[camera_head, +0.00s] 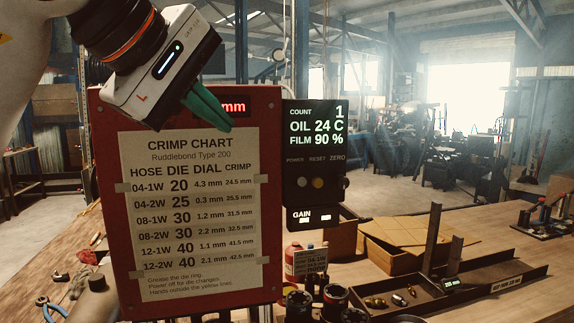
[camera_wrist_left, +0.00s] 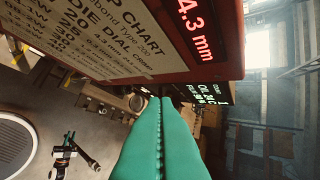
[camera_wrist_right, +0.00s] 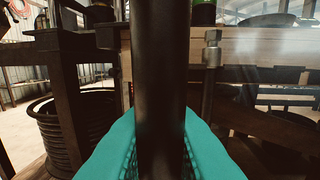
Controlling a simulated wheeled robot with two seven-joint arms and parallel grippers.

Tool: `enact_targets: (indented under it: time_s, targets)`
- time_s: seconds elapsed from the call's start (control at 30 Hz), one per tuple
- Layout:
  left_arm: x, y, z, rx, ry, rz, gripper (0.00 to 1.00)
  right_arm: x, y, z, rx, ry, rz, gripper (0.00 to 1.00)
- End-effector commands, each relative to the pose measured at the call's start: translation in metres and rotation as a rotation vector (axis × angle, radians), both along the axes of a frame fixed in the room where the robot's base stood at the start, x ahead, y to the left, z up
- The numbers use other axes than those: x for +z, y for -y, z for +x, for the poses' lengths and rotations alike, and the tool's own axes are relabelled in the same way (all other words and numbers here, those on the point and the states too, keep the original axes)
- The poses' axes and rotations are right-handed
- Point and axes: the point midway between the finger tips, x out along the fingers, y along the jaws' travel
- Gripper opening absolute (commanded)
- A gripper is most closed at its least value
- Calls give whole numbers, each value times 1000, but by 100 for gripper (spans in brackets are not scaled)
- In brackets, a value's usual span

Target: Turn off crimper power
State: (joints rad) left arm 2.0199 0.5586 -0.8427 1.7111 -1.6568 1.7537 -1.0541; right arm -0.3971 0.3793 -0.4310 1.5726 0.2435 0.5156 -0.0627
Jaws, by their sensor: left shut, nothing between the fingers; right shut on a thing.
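The crimper's red cabinet (camera_head: 270,200) carries a crimp chart (camera_head: 195,215) and a red lit readout (camera_head: 233,106), which reads 4.3 mm in the left wrist view. Beside it is a black control box (camera_head: 300,150) with a lit display: count 1, oil 24 C, film 90 %. A grey round button (camera_head: 302,183) sits below the POWER label, with a yellowish one (camera_head: 317,183) below RESET. My left gripper (camera_head: 222,126) is shut and empty, in front of the cabinet's upper part, left of the box. My right gripper (camera_wrist_right: 160,150) is shut on a dark upright cylinder (camera_wrist_right: 160,60), maybe a hose.
A wooden bench (camera_head: 510,255) holds a dark tray (camera_head: 430,298) with small metal fittings and an open cardboard box (camera_head: 395,255). Blue-handled pliers (camera_head: 50,308) lie at the lower left. A red-and-white container (camera_head: 296,262) stands below the control box.

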Motion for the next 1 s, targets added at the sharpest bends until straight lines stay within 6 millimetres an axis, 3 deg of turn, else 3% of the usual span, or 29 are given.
enact_targets:
  time_s: [0.27,0.67,1.0]
  targets:
    - [-10,8,12,-5,-3,2,0,7,0,0,0,2,1,0]
    - [-58,40,70,-6,-6,2,0,35,0,0,0,2,1,0]
    - [-79,72,73,-5,1,2,0,50,0,0,0,2,1,0]
